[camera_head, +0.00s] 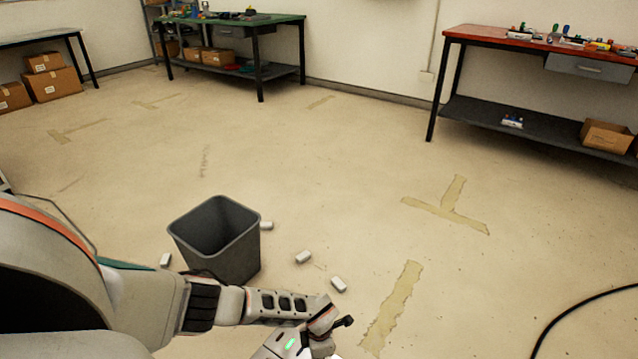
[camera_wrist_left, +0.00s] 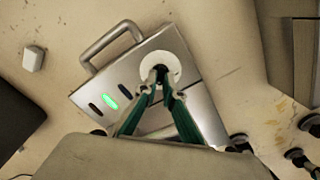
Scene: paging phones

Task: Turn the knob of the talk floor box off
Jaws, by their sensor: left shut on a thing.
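The talk floor box (camera_wrist_left: 133,72) is a silvery metal case with a bar handle, seen from above in the left wrist view. Its middle indicator (camera_wrist_left: 110,102) is lit green, and the ones on either side are dark. A dark knob (camera_wrist_left: 160,72) sits on a round white disc. My left gripper (camera_wrist_left: 162,82) has its green fingers shut on the knob, which they partly hide. In the head view my left arm reaches down to the bottom middle, where the gripper and knob are not clear. My right gripper is not in view.
A dark grey bin (camera_head: 215,240) stands beside my left arm, with several small white blocks (camera_head: 303,257) around it. A black cable (camera_head: 575,318) lies at right. A green-topped table (camera_head: 285,20) and a red-topped table (camera_head: 470,35) stand at the back. The middle floor is open.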

